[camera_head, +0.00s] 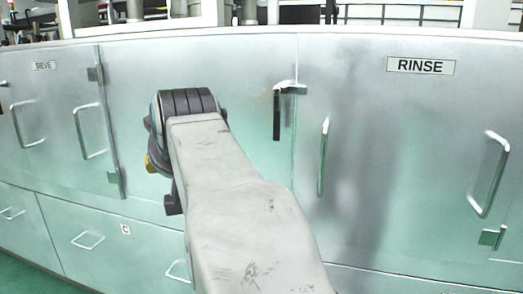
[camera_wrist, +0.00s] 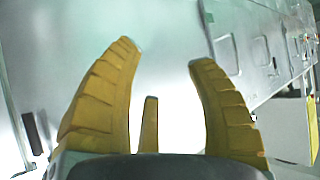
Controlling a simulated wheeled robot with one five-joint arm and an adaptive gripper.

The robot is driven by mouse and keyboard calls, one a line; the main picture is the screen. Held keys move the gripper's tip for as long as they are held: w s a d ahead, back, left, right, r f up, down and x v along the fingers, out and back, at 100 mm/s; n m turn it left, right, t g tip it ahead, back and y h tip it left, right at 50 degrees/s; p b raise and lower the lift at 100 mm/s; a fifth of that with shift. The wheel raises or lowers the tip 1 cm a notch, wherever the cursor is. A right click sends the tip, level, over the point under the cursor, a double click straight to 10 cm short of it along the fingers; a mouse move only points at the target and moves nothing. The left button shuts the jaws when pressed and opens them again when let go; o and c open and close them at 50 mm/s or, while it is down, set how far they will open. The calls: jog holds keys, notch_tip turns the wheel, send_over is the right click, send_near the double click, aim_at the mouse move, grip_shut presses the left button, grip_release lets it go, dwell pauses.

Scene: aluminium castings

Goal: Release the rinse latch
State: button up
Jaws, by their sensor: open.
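The rinse latch (camera_head: 277,114) is a black handle hanging upright from a silver bracket (camera_head: 291,86), at the left edge of the cabinet door labelled RINSE (camera_head: 420,66). A dark bar that looks like the same latch (camera_wrist: 31,132) shows at the lower left of the wrist view, outside my fingers. My gripper (camera_wrist: 162,54) has its yellow fingers spread, with nothing between them and a pale metal panel beyond. In the head view only a bit of yellow shows beside my wrist, left of the latch and apart from it; the fingertips are hidden.
The rinse doors carry silver handles (camera_head: 323,157) and (camera_head: 489,175). A SIEVE cabinet (camera_head: 43,65) with handles and a hinged edge stands at the left. Drawers (camera_head: 88,240) run below. Equipment stands on the counter above. The panel around the latch is clear.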

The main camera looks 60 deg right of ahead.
jog(key=s+d+r+m+h+b, duration=0.25)
jog(key=s+d+h+b, duration=0.25)
jog(key=d+b, duration=0.55)
jog(key=m+g+h+b, duration=0.1)
jog(key=m+h+b, duration=0.3)
jog(key=h+b, duration=0.15)
send_near(279, 115)
jog(key=x, duration=0.4)
jog(key=shift+d+r+n+y, duration=0.15)
jog(key=shift+d+n+y, duration=0.05)
jog(key=shift+n+y, duration=0.05)
jog(key=shift+p+x, duration=0.3)
jog(key=shift+x, duration=2.85)
jog(key=shift+o, duration=0.3)
grip_shut()
